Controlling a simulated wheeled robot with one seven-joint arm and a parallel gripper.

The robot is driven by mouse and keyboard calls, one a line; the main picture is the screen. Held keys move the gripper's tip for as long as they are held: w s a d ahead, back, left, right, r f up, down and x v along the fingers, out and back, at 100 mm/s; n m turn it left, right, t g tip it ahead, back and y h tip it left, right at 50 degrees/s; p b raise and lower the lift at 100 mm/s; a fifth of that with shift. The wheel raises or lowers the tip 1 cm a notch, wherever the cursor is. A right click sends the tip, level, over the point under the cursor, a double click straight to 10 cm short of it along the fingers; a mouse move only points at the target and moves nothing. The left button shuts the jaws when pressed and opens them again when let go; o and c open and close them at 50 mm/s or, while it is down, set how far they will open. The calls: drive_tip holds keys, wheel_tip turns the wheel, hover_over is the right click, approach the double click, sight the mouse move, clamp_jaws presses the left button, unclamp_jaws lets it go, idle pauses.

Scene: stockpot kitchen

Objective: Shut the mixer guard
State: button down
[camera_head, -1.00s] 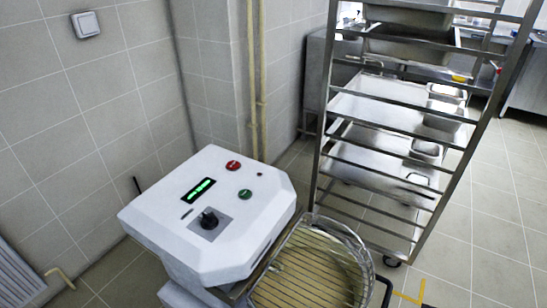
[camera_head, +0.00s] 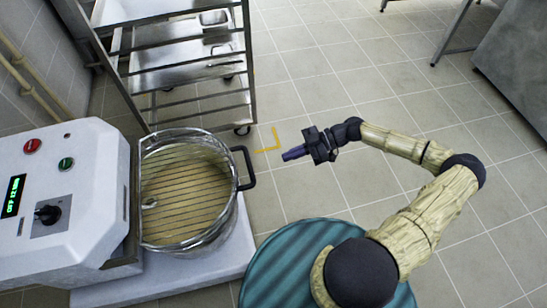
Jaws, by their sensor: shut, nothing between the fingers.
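The white mixer (camera_head: 75,205) stands at the left. Its round metal bowl (camera_head: 218,232) sits beside the control head. The wire guard (camera_head: 190,190) lies across the top of the bowl, its bars over the pale contents. A black handle (camera_head: 245,168) sticks out from the right side of the bowl and guard; I cannot tell which it belongs to. My gripper (camera_head: 284,156) is to the right of the handle, pointing left towards it, with a gap of bare floor between in the picture. Its purple fingers are shut and empty.
A steel tray rack (camera_head: 185,75) on casters stands behind the mixer. A yellow corner mark (camera_head: 270,141) is on the tiled floor (camera_head: 330,95). A steel cabinet (camera_head: 515,65) is at the upper right. The floor between rack and cabinet is clear.

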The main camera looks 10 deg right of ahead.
drive_tip(key=shift+v, duration=1.45)
drive_tip(key=shift+f, duration=0.15)
